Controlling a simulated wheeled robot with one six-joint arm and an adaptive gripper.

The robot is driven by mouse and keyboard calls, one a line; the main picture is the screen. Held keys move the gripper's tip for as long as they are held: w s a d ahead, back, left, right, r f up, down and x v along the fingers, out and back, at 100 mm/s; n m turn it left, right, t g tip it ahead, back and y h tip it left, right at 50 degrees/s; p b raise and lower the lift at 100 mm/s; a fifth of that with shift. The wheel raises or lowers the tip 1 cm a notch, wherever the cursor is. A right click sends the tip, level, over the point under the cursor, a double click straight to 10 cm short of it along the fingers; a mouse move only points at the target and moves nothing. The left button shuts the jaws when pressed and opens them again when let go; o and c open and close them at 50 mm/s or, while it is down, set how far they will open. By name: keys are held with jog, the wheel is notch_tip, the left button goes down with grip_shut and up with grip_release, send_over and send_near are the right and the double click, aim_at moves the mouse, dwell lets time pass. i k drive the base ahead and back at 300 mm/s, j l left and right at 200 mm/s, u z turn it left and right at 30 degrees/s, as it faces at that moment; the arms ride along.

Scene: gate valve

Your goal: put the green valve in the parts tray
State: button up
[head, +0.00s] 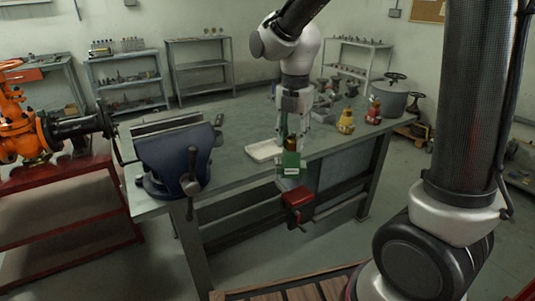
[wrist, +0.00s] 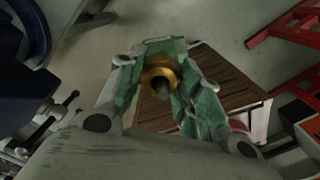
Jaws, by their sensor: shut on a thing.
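The green valve (head: 290,162) has a green body and a brass-coloured neck. My gripper (head: 291,141) points down and is shut on it, holding it up in front of the bench's front edge. In the wrist view the brass neck (wrist: 159,73) sits between the fingers of my gripper (wrist: 160,88), with green body showing beyond it. The parts tray (head: 264,151), shallow and whitish, lies on the bench just left of and behind the valve in the head view. The inside of the tray is partly hidden by the valve and gripper.
A large blue vise (head: 176,160) stands on the bench left of the tray. A yellow valve (head: 346,122) and a red valve (head: 373,112) stand to the right, with a grey pot behind. A red object (head: 297,197) juts out below the bench front.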

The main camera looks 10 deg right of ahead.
aim_at(268, 152)
jog(key=i, duration=1)
